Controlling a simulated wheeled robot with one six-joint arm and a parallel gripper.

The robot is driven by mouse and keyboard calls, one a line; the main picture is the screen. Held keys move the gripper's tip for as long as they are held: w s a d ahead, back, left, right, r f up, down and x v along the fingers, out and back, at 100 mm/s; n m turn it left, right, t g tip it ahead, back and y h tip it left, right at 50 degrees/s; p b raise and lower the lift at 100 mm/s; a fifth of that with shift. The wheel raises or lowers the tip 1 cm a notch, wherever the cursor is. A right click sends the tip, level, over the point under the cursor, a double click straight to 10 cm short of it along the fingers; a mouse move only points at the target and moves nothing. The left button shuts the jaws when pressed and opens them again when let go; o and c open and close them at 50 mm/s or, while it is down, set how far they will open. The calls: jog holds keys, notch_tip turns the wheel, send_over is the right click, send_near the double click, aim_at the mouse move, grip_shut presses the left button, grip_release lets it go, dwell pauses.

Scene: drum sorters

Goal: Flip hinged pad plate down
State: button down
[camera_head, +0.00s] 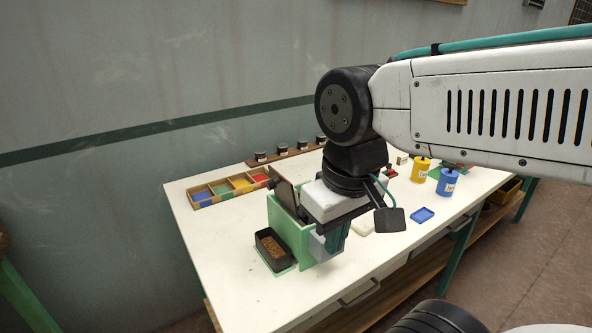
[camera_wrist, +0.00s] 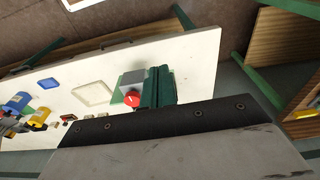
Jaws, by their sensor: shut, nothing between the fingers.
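A pale green stand (camera_head: 287,230) is on the white table, left of my gripper. A dark brown plate (camera_head: 286,195), which looks like the hinged pad plate, stands tilted upright at its top. My gripper's body partly hides it, and its hinge cannot be made out. My gripper (camera_head: 337,240) points down with dark teal fingers shut and empty, right beside a grey box on the stand's right side (camera_head: 321,247). In the wrist view the shut fingers (camera_wrist: 158,86) are beside the grey box and its red knob (camera_wrist: 132,99). Contact cannot be told.
A black tray with brown contents (camera_head: 259,233) is at the stand's left. A wooden tray with coloured compartments (camera_head: 213,197) lies behind. Yellow (camera_head: 421,170) and blue (camera_head: 447,182) drums and a blue dish (camera_head: 422,215) are at the right. The table front is fairly clear.

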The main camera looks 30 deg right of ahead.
jog(key=shift+d, duration=0.4)
jog(key=w+a+r+h, duration=0.1)
jog(key=w+a+r, duration=0.1)
jog(key=w, duration=0.5)
jog(key=w+a+r+g+h, duration=0.1)
jog(key=w+a+r+h, duration=0.1)
jog(key=w+a, duration=0.3)
jog(key=w+a+r+h, duration=0.2)
jog(key=w+a+r, duration=0.1)
jog(key=w, duration=0.7)
jog(key=shift+w+a, duration=0.35)
jog(key=shift+a, duration=0.1)
jog(key=shift+r, duration=0.1)
